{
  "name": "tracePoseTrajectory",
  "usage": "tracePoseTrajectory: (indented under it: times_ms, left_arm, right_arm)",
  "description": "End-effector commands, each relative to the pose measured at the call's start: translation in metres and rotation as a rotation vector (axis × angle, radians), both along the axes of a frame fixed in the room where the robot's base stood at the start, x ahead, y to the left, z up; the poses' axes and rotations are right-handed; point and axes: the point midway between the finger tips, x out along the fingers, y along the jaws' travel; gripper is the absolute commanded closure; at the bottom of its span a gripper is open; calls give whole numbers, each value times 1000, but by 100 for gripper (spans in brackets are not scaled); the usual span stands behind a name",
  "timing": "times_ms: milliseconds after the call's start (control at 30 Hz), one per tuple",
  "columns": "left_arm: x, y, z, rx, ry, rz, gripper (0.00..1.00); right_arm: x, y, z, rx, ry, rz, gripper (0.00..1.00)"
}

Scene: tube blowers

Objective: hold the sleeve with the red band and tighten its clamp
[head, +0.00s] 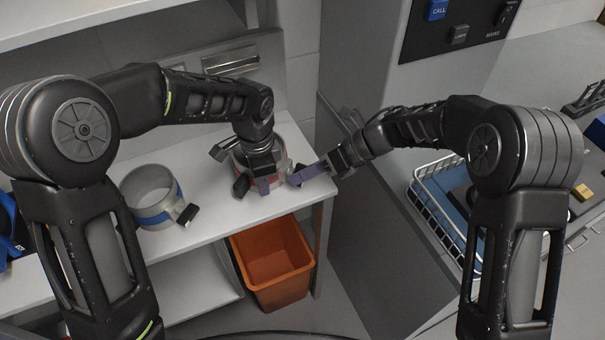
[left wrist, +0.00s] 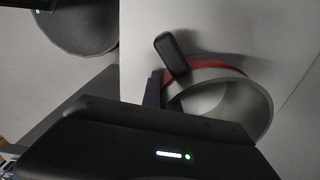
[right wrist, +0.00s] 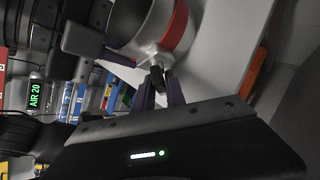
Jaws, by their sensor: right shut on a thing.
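The grey sleeve with the red band (head: 279,145) stands on the shelf, mostly hidden behind my left gripper (head: 265,185) in the head view. Its open ring (left wrist: 262,100) and red band (left wrist: 207,65) show in the left wrist view. A black tab (left wrist: 172,55) is beside the left gripper's purple fingers at the ring's rim; whether they grip is hidden by the gripper body. My right gripper (head: 305,175) is at the sleeve's right side. In the right wrist view its purple fingers are shut on the small dark clamp screw (right wrist: 157,77) at the sleeve's grey lug.
A second sleeve with a blue band (head: 152,215) stands to the left on the shelf (head: 215,215). An orange bin (head: 272,262) is below the shelf's front edge. A grey cabinet (head: 365,215) and a white wire basket (head: 435,215) are to the right.

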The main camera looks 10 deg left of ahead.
Motion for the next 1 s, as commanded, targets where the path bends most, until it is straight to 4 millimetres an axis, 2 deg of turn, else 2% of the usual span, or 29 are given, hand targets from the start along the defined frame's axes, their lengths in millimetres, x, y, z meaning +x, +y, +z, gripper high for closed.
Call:
tracePoseTrajectory:
  times_ms: [500, 1000]
  left_arm:
    - [0, 0, 0, 0, 0, -1, 100]
    - [0, 0, 0, 0, 1, -1, 100]
  right_arm:
    - [1, -1, -1, 103, 300, -3, 100]
    - [1, -1, 0, 118, 342, -3, 100]
